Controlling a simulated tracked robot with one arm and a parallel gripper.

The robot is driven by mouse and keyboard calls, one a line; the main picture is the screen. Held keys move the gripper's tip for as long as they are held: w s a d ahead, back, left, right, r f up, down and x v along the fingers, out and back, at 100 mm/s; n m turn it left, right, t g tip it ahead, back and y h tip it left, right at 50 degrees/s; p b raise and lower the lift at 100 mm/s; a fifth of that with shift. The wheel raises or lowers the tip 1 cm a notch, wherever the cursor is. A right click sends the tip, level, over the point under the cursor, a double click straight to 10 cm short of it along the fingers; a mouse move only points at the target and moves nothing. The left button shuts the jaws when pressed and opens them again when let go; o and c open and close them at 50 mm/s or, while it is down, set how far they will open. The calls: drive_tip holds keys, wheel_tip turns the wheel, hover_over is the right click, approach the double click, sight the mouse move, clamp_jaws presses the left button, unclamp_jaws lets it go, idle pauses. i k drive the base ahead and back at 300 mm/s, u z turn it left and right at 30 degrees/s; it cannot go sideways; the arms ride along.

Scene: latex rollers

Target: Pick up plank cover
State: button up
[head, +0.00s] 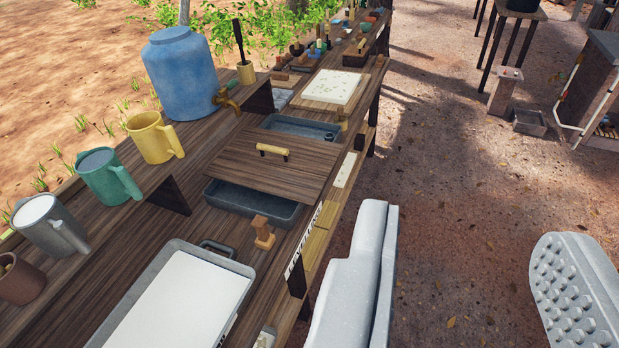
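The plank cover (247,174) is a flat brown wooden board with a small yellow bar handle (272,152) on top. It lies across a dark grey basin (240,205) on the long wooden bench, and parts of the basin show at its near and far sides. My gripper (468,223) is open and empty, its two pale grey fingers wide apart at the lower right. It is to the right of the bench and apart from the cover, over the dirt ground in the picture. The right finger shows a studded inner pad.
A blue barrel with a tap (185,75) and several mugs, one yellow (152,136), stand on the raised back shelf. A small wooden block (263,232) and a tray with a white sheet (185,303) are nearer. A white sheet (330,88) lies beyond. Ground at right is mostly clear.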

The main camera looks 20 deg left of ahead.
sight(290, 166)
drive_tip(key=z, duration=0.7)
drive_tip(key=i, duration=1.3)
drive_tip(key=u, duration=0.65)
drive_tip(key=i, duration=1)
drive_tip(key=u, duration=0.95)
drive_tip(key=i, duration=0.25)
drive_tip(key=u, duration=0.15)
